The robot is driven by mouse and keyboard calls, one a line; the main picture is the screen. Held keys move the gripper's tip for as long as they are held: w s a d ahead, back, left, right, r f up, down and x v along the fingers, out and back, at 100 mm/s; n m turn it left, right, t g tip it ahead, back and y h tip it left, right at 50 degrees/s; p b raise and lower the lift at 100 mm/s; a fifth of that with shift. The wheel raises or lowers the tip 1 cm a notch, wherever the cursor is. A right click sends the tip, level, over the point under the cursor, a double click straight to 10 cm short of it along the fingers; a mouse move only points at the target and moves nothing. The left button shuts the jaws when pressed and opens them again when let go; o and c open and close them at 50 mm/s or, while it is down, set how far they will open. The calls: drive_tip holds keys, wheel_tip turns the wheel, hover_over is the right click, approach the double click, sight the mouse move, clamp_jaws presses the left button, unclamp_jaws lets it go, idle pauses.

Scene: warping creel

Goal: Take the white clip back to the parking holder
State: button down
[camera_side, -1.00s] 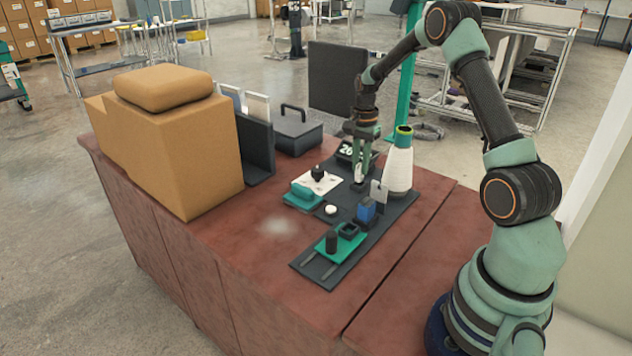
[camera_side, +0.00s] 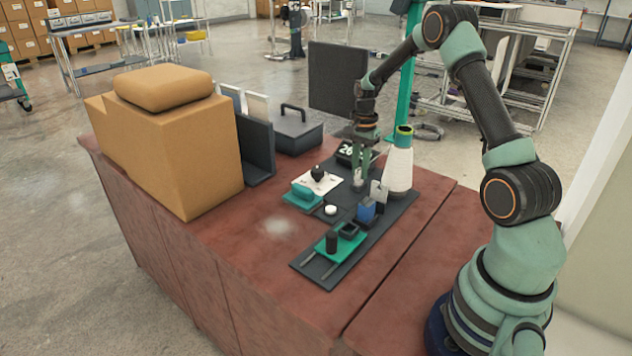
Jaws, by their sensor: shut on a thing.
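My gripper (camera_side: 361,176) points straight down over the dark board, left of the white cone of yarn. Its green fingers are shut on the white clip, of which only a small pale part shows at the fingertips. Whether the clip touches the board or anything on it cannot be told from this side. No part is clearly marked as the parking holder. A blue block (camera_side: 366,210) with a pale upright tag (camera_side: 378,194) stands close in front of the gripper.
The tall cone (camera_side: 398,170) stands close on the right. A green plate (camera_side: 326,246) with a black post and square socket lies at the front. A white card (camera_side: 326,180) with a black knob and a teal block (camera_side: 302,190) lie left. Bare tabletop (camera_side: 235,262) lies front left.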

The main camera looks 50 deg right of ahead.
drive_tip(key=shift+f, duration=0.35)
drive_tip(key=shift+c, duration=2.3)
unclamp_jaws()
drive_tip(key=shift+r, duration=3.5)
drive_tip(key=shift+r, duration=0.1)
